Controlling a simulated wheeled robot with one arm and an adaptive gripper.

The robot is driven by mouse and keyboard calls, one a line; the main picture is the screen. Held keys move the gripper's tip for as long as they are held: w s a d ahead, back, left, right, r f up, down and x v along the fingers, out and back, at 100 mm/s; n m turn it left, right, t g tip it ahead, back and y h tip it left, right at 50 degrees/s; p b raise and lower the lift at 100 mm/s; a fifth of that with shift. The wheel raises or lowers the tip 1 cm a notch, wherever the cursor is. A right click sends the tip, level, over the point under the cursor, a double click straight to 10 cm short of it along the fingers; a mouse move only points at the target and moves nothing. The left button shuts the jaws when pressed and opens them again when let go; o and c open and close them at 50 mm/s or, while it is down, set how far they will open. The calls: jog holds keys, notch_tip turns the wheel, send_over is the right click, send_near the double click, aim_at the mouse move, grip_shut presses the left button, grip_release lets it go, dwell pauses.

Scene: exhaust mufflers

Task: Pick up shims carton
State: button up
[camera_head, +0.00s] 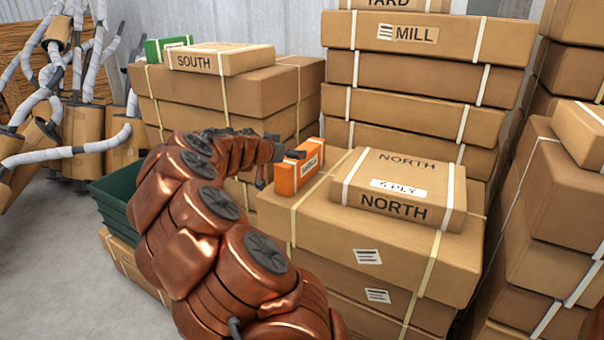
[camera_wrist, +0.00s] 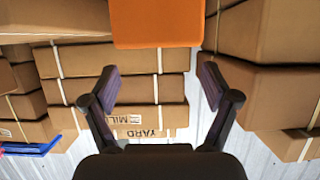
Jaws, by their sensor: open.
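The orange shims carton (camera_head: 298,176) stands upright on the left part of a large brown box (camera_head: 330,222). Its white label is too small to read surely. My gripper (camera_head: 280,168) is at the carton's upper left side in the head view, partly in front of it. In the wrist view the carton (camera_wrist: 158,22) shows as a plain orange face at the top, beyond the fingertips. My gripper (camera_wrist: 158,68) has its two fingers spread wide, with nothing between them. I cannot tell whether a finger touches the carton.
A flat NORTH box (camera_head: 400,190) lies close to the carton's right. Tall stacks rise behind (camera_head: 405,105) and at right (camera_head: 545,200). A SOUTH box (camera_head: 220,60) and green carton (camera_head: 165,48) top the left stack. Green bins (camera_head: 115,208) stand lower left; mufflers (camera_head: 95,140) stand far left.

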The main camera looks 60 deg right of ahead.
jog(key=shift+f+b+x, duration=0.2)
jog(key=shift+b+x, duration=0.25)
jog(key=shift+x, duration=1.4)
jog(key=shift+b+x, duration=0.45)
jog(key=shift+x, duration=1.45)
jog(key=shift+a, duration=0.1)
grip_shut()
